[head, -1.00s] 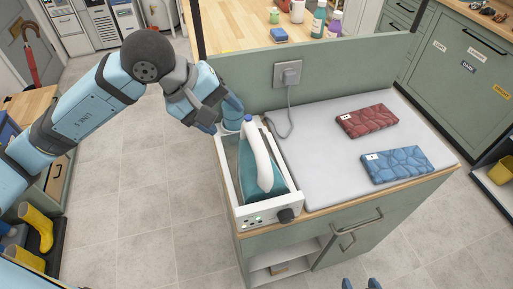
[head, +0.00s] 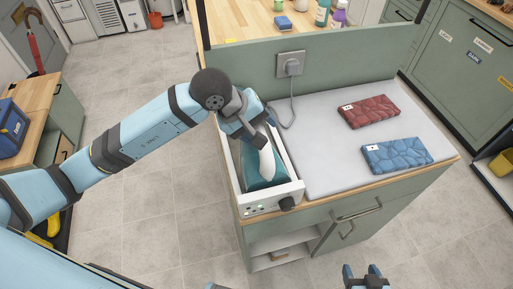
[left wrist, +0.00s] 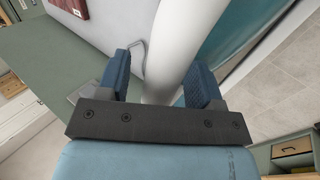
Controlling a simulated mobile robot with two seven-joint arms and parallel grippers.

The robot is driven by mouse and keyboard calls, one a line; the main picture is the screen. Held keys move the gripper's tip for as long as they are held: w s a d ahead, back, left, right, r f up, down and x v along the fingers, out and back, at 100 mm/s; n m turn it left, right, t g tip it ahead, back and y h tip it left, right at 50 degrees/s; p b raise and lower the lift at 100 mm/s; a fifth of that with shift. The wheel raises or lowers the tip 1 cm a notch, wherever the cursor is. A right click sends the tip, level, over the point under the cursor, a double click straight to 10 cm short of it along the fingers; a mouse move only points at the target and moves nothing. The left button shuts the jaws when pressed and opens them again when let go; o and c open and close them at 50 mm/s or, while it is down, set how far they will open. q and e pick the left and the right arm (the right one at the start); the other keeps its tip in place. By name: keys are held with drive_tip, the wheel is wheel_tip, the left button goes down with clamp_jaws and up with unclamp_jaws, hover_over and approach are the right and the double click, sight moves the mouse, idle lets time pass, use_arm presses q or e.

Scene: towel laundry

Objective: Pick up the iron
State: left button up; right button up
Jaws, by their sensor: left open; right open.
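The iron (head: 268,165) has a white handle and a teal body. It sits in a white open-topped stand (head: 258,204) with a dark knob, at the left end of the counter. My left gripper (head: 262,130) is over the far end of the handle and is open. In the left wrist view the white handle (left wrist: 180,45) passes between its two blue fingers (left wrist: 160,80). Gaps show beside the handle there, and contact is hard to judge. My right gripper (head: 363,274) is open and empty at the bottom edge of the head view, away from the iron.
A red folded towel (head: 368,111) and a blue folded towel (head: 397,155) lie on the grey ironing surface (head: 320,150). A cord runs to a wall socket (head: 290,65) on the green back panel (head: 340,60) behind the stand. Floor is clear left of the counter.

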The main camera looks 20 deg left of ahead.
use_arm(q)
drive_tip(key=shift+w+d+f, duration=0.15)
drive_tip(key=shift+d+f, duration=0.1)
drive_tip(key=shift+f, duration=0.2)
clamp_jaws()
drive_tip(key=shift+r, duration=0.1)
idle(1.0)
